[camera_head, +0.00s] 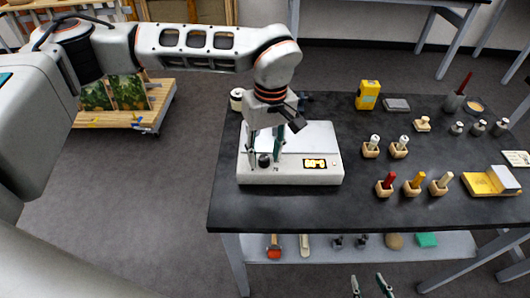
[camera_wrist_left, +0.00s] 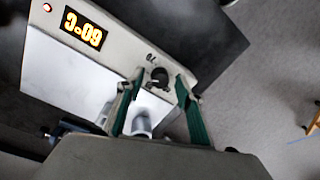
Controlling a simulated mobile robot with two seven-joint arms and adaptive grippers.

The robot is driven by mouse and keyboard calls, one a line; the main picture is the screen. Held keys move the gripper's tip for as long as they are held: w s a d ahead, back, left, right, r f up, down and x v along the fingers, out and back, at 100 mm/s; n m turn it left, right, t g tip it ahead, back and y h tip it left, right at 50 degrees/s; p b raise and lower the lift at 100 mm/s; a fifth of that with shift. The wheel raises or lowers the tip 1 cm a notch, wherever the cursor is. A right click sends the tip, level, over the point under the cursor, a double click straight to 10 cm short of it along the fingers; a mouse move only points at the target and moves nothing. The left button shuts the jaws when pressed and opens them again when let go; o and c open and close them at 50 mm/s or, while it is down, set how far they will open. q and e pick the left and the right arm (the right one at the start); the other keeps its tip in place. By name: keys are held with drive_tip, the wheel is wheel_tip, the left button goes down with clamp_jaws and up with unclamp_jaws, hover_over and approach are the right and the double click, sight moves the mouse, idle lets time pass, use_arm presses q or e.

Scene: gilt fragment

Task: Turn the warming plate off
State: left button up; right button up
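The white warming plate (camera_head: 312,140) sits at the left end of the dark table. Its front panel has a lit amber display (camera_head: 321,163) and a dark round knob (camera_head: 264,160). The display (camera_wrist_left: 83,29) and a small lit red lamp (camera_wrist_left: 46,7) show in the left wrist view. My left gripper (camera_head: 265,150) is over the knob with its fingers apart. In the left wrist view the fingers (camera_wrist_left: 160,88) stand on either side of the knob (camera_wrist_left: 159,76), with gaps visible; contact is not clear. My right gripper (camera_head: 371,284) is open and empty at the bottom edge, below the table.
The table (camera_head: 350,211) holds several small bottles in wooden holders, a yellow box (camera_head: 367,95) and a yellow tray-like item (camera_head: 490,182) to the right. A shelf (camera_head: 345,247) below holds tools.

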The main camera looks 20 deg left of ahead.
use_arm(q)
drive_tip(key=shift+f, duration=0.2)
clamp_jaws()
